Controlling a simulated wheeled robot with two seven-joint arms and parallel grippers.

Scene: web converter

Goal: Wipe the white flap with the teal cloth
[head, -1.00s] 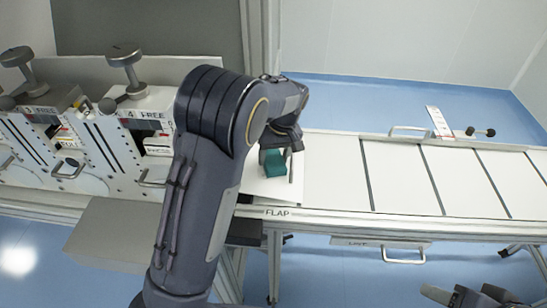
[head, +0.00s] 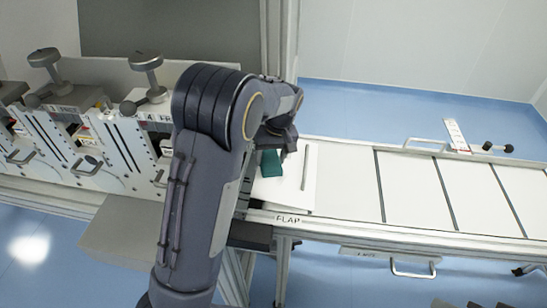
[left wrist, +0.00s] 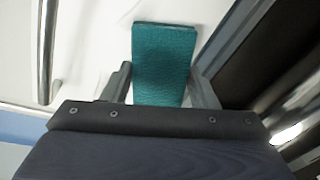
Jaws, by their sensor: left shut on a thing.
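The teal cloth (head: 271,164) is a folded block held in my left gripper (head: 276,150). In the left wrist view the cloth (left wrist: 164,62) sits between the two fingers of my left gripper (left wrist: 165,88). The white flap (head: 287,195) lies under it, left of a thin metal bar handle. The cloth is low over the flap's left part; whether it touches cannot be told. The flap's white surface (left wrist: 95,50) also fills the upper left of the wrist view. Only dark tips, probably my right gripper (head: 475,304), show at the bottom right edge.
The bar handle (head: 306,167) stands up on the flap. White panels with dark seams (head: 405,185) run to the right. Slitter units with knobs and handles (head: 95,145) stand close on the left. A grey box (head: 125,228) juts out below them.

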